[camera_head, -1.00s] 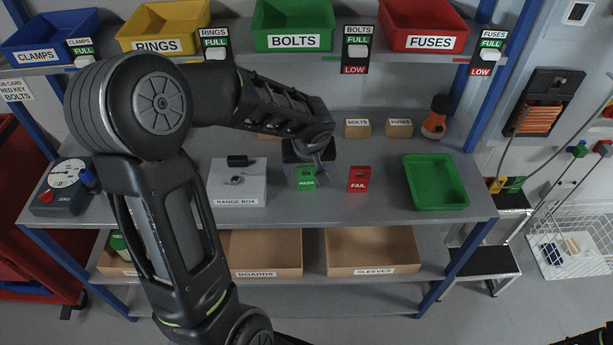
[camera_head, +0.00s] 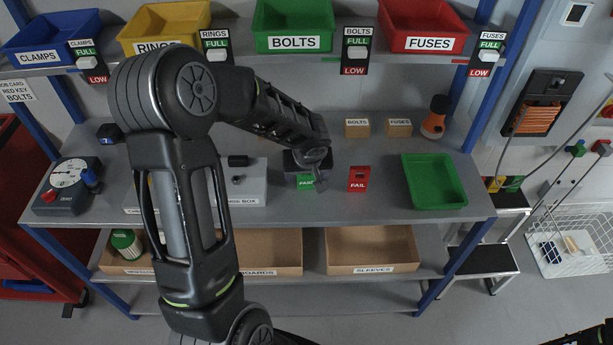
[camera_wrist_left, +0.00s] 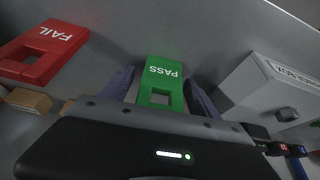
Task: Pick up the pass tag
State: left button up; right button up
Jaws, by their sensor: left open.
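The green pass tag (camera_head: 306,182) lies on the grey bench, to the left of the red fail tag (camera_head: 358,178). My left gripper (camera_head: 309,178) is over the pass tag and partly covers it in the head view. In the left wrist view the pass tag (camera_wrist_left: 160,84) lies between the two open purple fingers (camera_wrist_left: 160,92), with its square hole toward the gripper body. I cannot tell whether the fingers touch it. The fail tag also shows in the left wrist view (camera_wrist_left: 42,52).
A range box (camera_head: 246,184) stands close left of the pass tag. A green tray (camera_head: 433,182) is on the bench's right. Small cardboard boxes (camera_head: 357,128) and an orange-black bottle (camera_head: 435,118) stand at the back. A dial gauge (camera_head: 67,177) is far left.

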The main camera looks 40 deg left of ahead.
pick_arm(q)
jog(key=shift+c, duration=0.2)
jog(key=c, duration=1.4)
